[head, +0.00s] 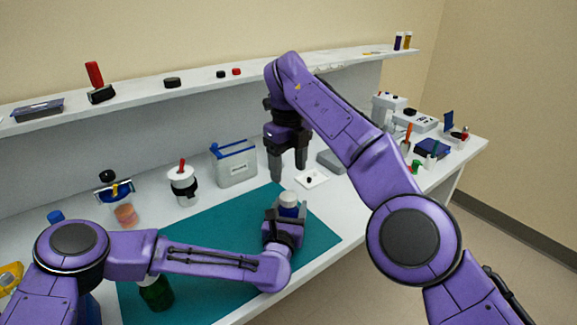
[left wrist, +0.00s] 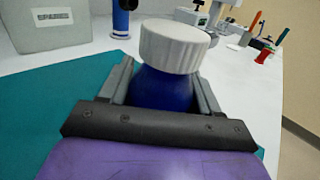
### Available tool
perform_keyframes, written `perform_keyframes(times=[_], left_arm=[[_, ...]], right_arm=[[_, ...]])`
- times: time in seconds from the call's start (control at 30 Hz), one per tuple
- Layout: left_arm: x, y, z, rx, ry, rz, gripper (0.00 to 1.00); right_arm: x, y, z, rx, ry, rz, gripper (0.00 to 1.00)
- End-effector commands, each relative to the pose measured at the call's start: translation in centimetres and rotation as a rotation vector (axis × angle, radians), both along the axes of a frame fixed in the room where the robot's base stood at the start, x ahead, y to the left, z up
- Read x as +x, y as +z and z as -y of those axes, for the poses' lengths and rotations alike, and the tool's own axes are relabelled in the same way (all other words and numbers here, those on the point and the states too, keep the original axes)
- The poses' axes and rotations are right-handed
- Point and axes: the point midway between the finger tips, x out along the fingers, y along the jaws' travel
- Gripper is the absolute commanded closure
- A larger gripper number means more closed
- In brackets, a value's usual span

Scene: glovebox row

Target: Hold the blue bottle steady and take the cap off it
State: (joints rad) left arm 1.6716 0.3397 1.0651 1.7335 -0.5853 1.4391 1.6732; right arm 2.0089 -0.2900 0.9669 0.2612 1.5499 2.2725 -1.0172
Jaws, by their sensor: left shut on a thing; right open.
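The blue bottle (left wrist: 165,88) with a ribbed white cap (left wrist: 175,45) stands upright in the left wrist view. In the head view the white cap (head: 288,198) shows above the left gripper, and most of the bottle is hidden by it. My left gripper (head: 286,213) is shut around the bottle's body below the cap, over the teal mat. The cap sits on the bottle. My right gripper (head: 288,172) is open and empty, fingers pointing down, above and behind the bottle in the head view.
The teal mat (head: 215,235) covers the middle of the white bench. A small white square (head: 311,179) lies behind the bottle. A shelf (head: 205,85) runs along the back.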

Motion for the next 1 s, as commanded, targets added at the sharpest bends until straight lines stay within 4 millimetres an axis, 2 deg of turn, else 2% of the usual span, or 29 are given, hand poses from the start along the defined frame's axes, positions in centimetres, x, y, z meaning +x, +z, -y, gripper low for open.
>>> perform_keyframes(times=[0.1,0.7,0.9,1.0], left_arm=[[0.0,-0.01,-0.01,0.0,0.0,0.0,1.0],[0.0,-0.02,-0.01,0.0,0.0,0.0,1.0],[0.0,-0.02,-0.01,0.0,0.0,0.0,1.0],[0.0,-0.02,-0.01,0.0,0.0,0.0,1.0]], right_arm=[[0.0,0.0,0.0,-0.001,-0.353,0.0,0.35],[0.0,0.0,0.0,0.0,-2.218,-0.001,0.35],[0.01,0.0,0.02,0.001,-2.67,0.0,0.35],[0.01,-0.01,0.02,0.001,-2.784,0.0,0.35]])
